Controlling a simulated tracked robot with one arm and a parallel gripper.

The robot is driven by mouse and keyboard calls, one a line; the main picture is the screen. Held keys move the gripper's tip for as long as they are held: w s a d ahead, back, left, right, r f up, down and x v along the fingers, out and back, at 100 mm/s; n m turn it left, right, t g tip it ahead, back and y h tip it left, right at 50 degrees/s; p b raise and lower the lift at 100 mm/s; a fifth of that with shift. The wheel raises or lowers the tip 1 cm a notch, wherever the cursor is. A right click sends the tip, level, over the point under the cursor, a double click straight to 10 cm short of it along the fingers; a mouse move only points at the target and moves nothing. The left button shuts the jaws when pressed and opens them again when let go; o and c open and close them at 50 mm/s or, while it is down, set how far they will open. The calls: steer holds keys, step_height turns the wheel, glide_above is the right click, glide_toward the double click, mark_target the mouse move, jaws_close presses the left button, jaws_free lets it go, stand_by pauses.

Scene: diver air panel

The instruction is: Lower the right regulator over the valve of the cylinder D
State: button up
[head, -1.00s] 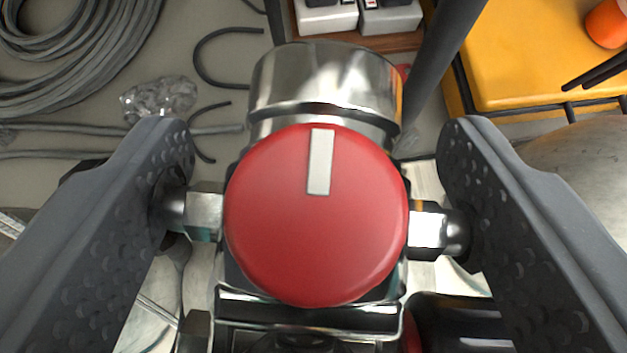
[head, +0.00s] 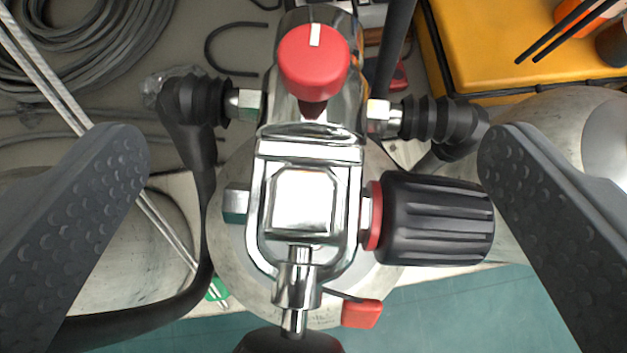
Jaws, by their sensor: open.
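The regulator (head: 313,112) is a chrome body with a red round knob (head: 305,66) and black hose ends on both sides. Its chrome yoke (head: 256,215) sits around a square chrome valve block (head: 303,202), seen from above. The yoke screw (head: 297,277) points toward the bottom edge. The valve's black ribbed handwheel (head: 438,218) sticks out to the right. A pale cylinder (head: 235,262) lies below; I see no letter on it. My gripper (head: 312,140) is open, its fingers wide apart on either side of the regulator, touching nothing visible. How deep the yoke sits is unclear.
Other pale cylinders stand at left (head: 110,225) and right (head: 555,120). A yellow case (head: 490,50) is at upper right and coiled grey hose (head: 100,55) at upper left. A black hose (head: 150,323) runs down the left. A red tab (head: 361,313) hangs by the yoke.

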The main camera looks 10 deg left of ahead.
steer(key=p+v, duration=0.1)
steer(key=v, duration=0.5)
steer(key=shift+d+r, duration=0.1)
steer(key=shift+s+r, duration=0.3)
steer(key=shift+s, duration=0.3)
